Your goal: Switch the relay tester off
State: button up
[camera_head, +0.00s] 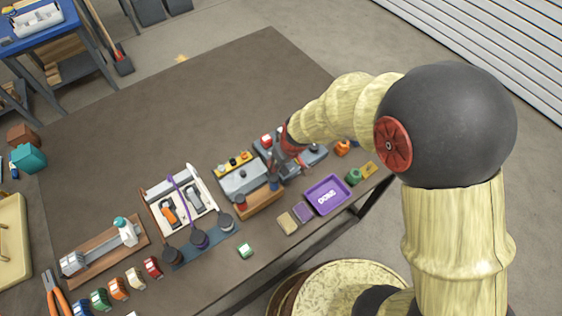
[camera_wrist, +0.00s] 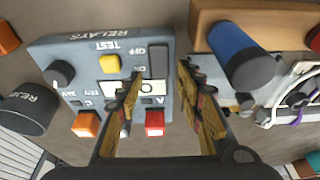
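The relay tester (camera_wrist: 85,65) is a grey box lettered RELAYS and TEST, upside down in the wrist view. It has a yellow button (camera_wrist: 110,63), a dark knob (camera_wrist: 60,73) and a small display (camera_wrist: 120,90). A dark switch (camera_wrist: 158,60) sits beside the OFF and ON labels; its position is unclear. Orange (camera_wrist: 87,124), white and red (camera_wrist: 154,122) blocks sit along one edge. My gripper (camera_wrist: 162,72) is open and empty, its fingertips apart on either side of the switch's end of the tester. In the head view my gripper (camera_head: 283,158) partly hides the tester (camera_head: 312,158).
A wooden block (camera_wrist: 215,30) with a blue, dark-capped cylinder (camera_wrist: 240,52) stands close beside the tester. A dark cup (camera_wrist: 28,108) is on its other side. A grey box with a yellow panel (camera_head: 240,180) and a purple tray (camera_head: 327,194) are nearby. The table's far part is clear.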

aim_at(287, 174)
jog(key=v, duration=1.2)
jog(key=s+d+r+m+t+h, duration=0.2)
jog(key=s+d+r+m, duration=0.5)
jog(key=s+d+r, duration=0.8)
jog(key=d+r, duration=0.2)
jog(key=d, duration=0.1)
jog(key=shift+s+d+r+t, duration=0.3)
jog(key=shift+s+r+t, duration=0.05)
jog(key=shift+r+t, duration=0.05)
